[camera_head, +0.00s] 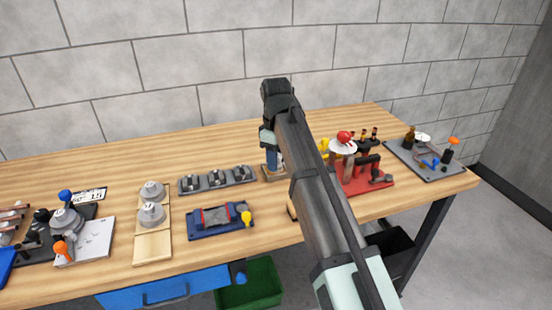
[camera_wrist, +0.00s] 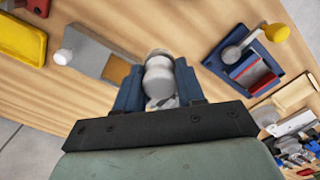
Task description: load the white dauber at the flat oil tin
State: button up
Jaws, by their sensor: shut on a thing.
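My gripper (camera_head: 271,160) is over the middle of the bench, its blue fingers pointing down. In the wrist view, my gripper (camera_wrist: 160,88) is shut on a pale, round-ended thing that looks like the white dauber (camera_wrist: 158,78). Its lower end is hidden. Left of the fingers lies a flat grey piece that may be the flat oil tin (camera_wrist: 92,48), with an amber patch on it and a white round knob (camera_wrist: 63,57) at its edge. A gap or contact between dauber and tin cannot be made out. My arm hides this area in the head view.
A blue fixture (camera_head: 205,233) with a yellow knob stands left of my gripper, with a row of dark blocks (camera_head: 217,179) behind it. A red stand (camera_head: 372,184) is to the right, then a grey tray (camera_head: 432,164). The back left of the bench (camera_head: 130,163) is clear.

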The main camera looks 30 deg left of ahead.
jog(key=shift+w+d+f, duration=0.1)
jog(key=shift+w+d, duration=0.05)
jog(key=w+a+f, duration=0.1)
jog(key=w+a, duration=0.4)
jog(key=w, duration=0.4)
jog(key=shift+a+f, duration=0.15)
jog(key=shift+f, duration=2.8)
jog(key=shift+f, duration=0.6)
notch_tip(320, 180, up, 7)
dwell(1.1)
dwell(0.6)
